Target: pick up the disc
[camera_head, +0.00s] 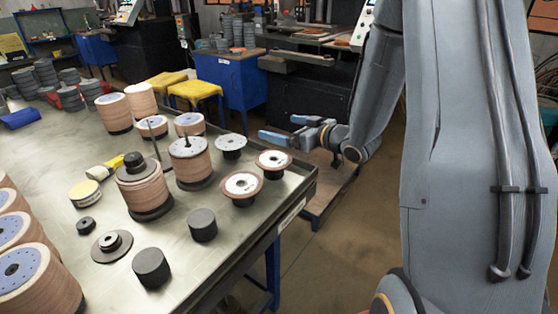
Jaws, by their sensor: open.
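Several disc-like items lie on the metal table (60,150), and I cannot tell which one is the task's disc. A reddish-brown disc with a pale centre (242,183) sits on a dark base near the right edge. A similar disc (273,159) is just behind it, towards the table's corner. A grey disc with holes (231,142) is to their left and farther back. My gripper (277,127), with blue fingers, is open and empty. In the picture it appears beyond the table's right edge, just above and right of these discs, touching none.
Tall stacks of brown discs stand on the table, one around a post (190,163) and another (143,187) topped with black. Dark cylinders (203,224) stand near the front edge. A yellow stool (196,90) and blue cabinet (230,82) stand behind.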

